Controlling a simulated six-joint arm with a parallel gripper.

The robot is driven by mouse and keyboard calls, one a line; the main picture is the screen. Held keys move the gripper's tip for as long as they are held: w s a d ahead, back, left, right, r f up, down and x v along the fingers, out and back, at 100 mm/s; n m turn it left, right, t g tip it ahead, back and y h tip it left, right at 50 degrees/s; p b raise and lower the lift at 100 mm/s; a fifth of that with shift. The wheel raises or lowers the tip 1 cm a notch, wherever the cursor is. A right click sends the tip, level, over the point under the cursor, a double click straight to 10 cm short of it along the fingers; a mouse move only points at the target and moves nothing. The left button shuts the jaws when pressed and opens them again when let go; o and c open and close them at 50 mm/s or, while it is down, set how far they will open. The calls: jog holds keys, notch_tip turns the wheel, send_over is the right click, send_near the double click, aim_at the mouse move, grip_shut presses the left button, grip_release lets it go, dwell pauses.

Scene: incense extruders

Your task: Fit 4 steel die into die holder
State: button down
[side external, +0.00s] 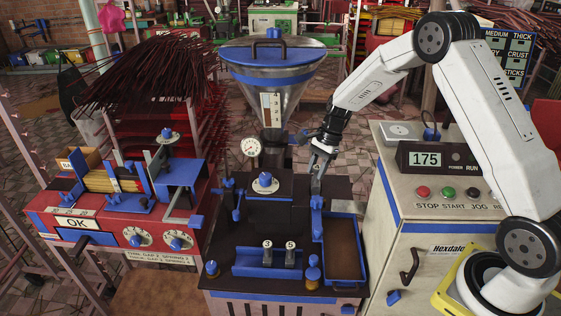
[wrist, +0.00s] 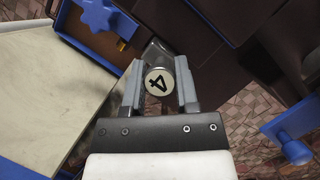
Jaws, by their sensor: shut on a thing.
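A round steel die marked 4 (wrist: 158,82) sits between the two fingers of my gripper (wrist: 160,90) in the wrist view, its pale marked end facing the camera. My gripper is shut on it. In the side view my gripper (side external: 317,168) points down at the back right of the dark extruder top, above a blue fitting (side external: 317,203).
A blue rack (side external: 266,264) at the front holds two upright steel dies with numbered tops. A blue-rimmed tray (side external: 343,243) lies to its right. The steel hopper (side external: 272,85) and a round gauge (side external: 250,147) rise behind. A control cabinet (side external: 425,220) stands at right.

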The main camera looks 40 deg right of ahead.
aim_at(316, 181)
jog(key=shift+f, duration=1.55)
dwell(1.4)
jog(key=shift+c, duration=1.4)
grip_release()
jog(key=v, duration=0.7)
jog(key=shift+d+r, duration=0.2)
jog(key=shift+r, duration=0.15)
